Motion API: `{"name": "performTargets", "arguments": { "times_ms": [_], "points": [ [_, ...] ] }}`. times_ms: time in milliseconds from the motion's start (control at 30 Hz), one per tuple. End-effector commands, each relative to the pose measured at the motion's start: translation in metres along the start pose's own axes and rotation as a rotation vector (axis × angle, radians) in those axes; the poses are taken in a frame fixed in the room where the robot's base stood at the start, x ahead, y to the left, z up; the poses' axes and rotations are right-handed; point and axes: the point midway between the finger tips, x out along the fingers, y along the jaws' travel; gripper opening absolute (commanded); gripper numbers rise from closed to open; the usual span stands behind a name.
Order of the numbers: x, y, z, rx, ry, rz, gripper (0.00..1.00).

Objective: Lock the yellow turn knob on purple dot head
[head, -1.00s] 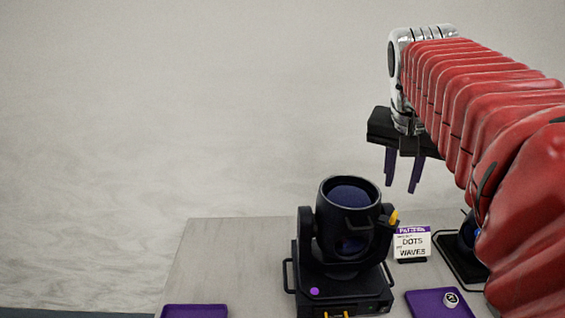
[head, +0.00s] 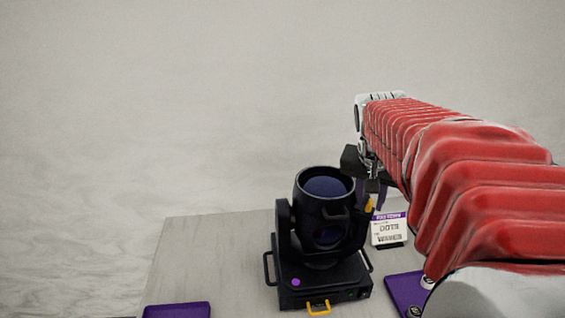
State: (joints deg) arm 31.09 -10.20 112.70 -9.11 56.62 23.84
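The purple dot head (head: 322,240) is a black moving light standing on the table, with a purple dot (head: 296,282) on its base. Its yellow turn knob (head: 369,206) sticks out on the right side of the yoke, near the top. The fingers appear spread apart. The head's yoke and my arm partly hide them, so contact with the knob cannot be told.
A small white sign (head: 389,231) with a purple top stands right of the head. A purple tray (head: 405,290) lies at front right, partly behind my arm, and another purple tray (head: 177,311) at front left. A yellow handle (head: 319,308) shows on the head's base.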

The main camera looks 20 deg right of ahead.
Motion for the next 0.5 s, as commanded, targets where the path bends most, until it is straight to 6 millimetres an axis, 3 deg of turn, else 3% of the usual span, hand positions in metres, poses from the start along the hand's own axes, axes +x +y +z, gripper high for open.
{"name": "performTargets", "arguments": {
  "times_ms": [200,500],
  "points": [
    [-0.0001,0.0,-0.0001,0.0,0.0,0.0,0.25],
    [-0.0002,0.0002,-0.0003,0.0,0.0,0.0,0.04]
  ]
}}
